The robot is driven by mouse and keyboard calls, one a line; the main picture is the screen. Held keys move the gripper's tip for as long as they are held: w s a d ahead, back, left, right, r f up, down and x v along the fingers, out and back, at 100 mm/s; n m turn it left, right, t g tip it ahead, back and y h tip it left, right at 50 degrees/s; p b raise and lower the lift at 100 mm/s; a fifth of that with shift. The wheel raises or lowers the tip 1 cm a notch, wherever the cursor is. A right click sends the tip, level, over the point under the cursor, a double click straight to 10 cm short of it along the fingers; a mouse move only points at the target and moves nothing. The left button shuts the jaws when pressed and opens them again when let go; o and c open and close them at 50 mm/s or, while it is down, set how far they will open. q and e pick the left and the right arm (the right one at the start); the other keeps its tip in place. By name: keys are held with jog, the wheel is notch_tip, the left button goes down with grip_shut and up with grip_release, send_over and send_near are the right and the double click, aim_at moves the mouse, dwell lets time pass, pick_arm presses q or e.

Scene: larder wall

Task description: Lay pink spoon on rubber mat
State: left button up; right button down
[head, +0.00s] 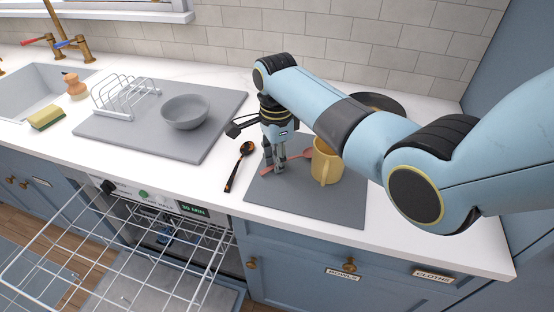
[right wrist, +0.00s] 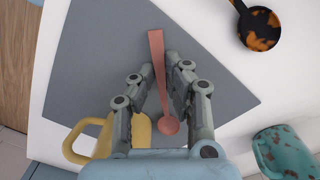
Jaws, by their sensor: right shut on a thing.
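The pink spoon (head: 298,156) lies roughly level between the fingertips of my right gripper (head: 278,167), over the smaller grey mat. In the right wrist view the spoon (right wrist: 157,58) passes between the fingers of the gripper (right wrist: 157,72), which are shut on it, with its bowl towards the palm. I cannot tell whether it touches the mat. The grey rubber mat (head: 325,208) lies flat on the white counter; it also shows in the right wrist view (right wrist: 100,50). A yellow mug (head: 326,165) stands on it beside the spoon. My left gripper is not in view.
A tortoiseshell spoon (head: 240,165) lies left of the mat. A larger grey mat (head: 205,140) holds a rack (head: 125,92) and grey bowl (head: 185,112). A dark pan (head: 380,101) is partly behind my arm. An open dishwasher's wire rack (head: 120,262) juts out in front.

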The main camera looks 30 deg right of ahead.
jog(key=shift+f, duration=0.15)
jog(key=c, duration=1.4)
grip_release()
notch_tip(320, 180, up, 12)
jog(key=shift+w, duration=0.15)
jog(key=shift+d, duration=0.1)
